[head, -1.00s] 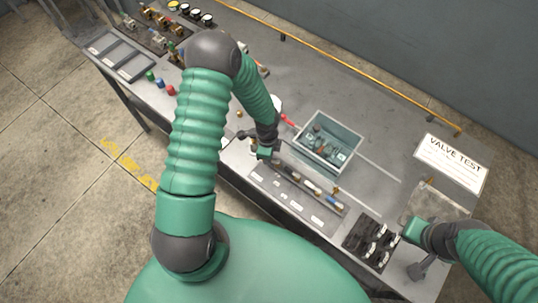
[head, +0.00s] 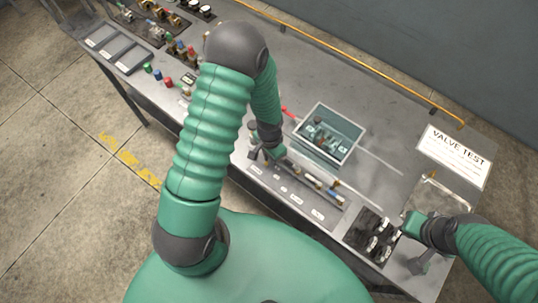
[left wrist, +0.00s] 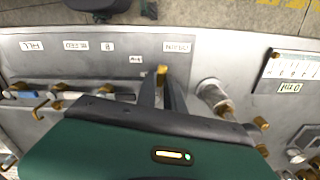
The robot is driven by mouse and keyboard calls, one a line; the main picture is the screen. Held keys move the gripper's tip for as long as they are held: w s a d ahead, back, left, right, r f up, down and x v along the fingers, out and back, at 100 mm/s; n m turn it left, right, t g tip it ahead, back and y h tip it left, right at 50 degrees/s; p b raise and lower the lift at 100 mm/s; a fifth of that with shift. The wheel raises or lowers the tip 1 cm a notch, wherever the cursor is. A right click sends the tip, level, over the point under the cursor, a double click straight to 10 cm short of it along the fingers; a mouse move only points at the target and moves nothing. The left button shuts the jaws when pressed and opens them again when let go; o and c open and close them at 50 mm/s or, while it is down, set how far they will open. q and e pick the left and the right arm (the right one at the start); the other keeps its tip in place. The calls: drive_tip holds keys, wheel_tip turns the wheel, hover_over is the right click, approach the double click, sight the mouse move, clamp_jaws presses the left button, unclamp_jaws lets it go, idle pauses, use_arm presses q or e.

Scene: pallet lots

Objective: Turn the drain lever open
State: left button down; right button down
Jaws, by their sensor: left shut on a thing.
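My left gripper (head: 257,153) is at the left end of the grey valve panel (head: 305,207) on the bench's near edge. In the left wrist view its two dark fingers (left wrist: 164,88) are close together around the drain lever, whose brass-yellow tip (left wrist: 162,70) shows between them. The upside-down DRAIN label (left wrist: 177,47) lies just past the fingers. The lever's lower part and its pivot are hidden by my fingers and palm. My right gripper (head: 419,263) hangs over the bench's right end, near a dark switch panel; its jaws are too small to judge.
A glass-walled tank (head: 346,157) stands behind the valve panel, with a red handle (head: 285,112) at its left. A row of pipes and valves (left wrist: 60,92) runs beside my gripper. A VALVE TEST sign (head: 455,155) and a dark switch panel (head: 375,236) are at the right.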

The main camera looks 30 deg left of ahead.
use_arm(q)
drive_tip(key=shift+s+d+f+n, duration=0.1)
drive_tip(key=shift+s+d+n, duration=0.1)
drive_tip(key=shift+n, duration=0.35)
drive_tip(key=shift+s+d+f+n, duration=0.1)
drive_tip(key=shift+d+n, duration=0.05)
drive_tip(key=shift+n, duration=0.4)
drive_tip(key=shift+s, duration=0.1)
drive_tip(key=c, duration=1.5)
unclamp_jaws()
drive_tip(key=shift+o, duration=0.2)
drive_tip(key=shift+r, duration=0.1)
drive_tip(key=shift+w, duration=0.2)
drive_tip(key=shift+r, duration=0.35)
wheel_tip(320, 180, up, 16)
drive_tip(key=b, duration=0.1)
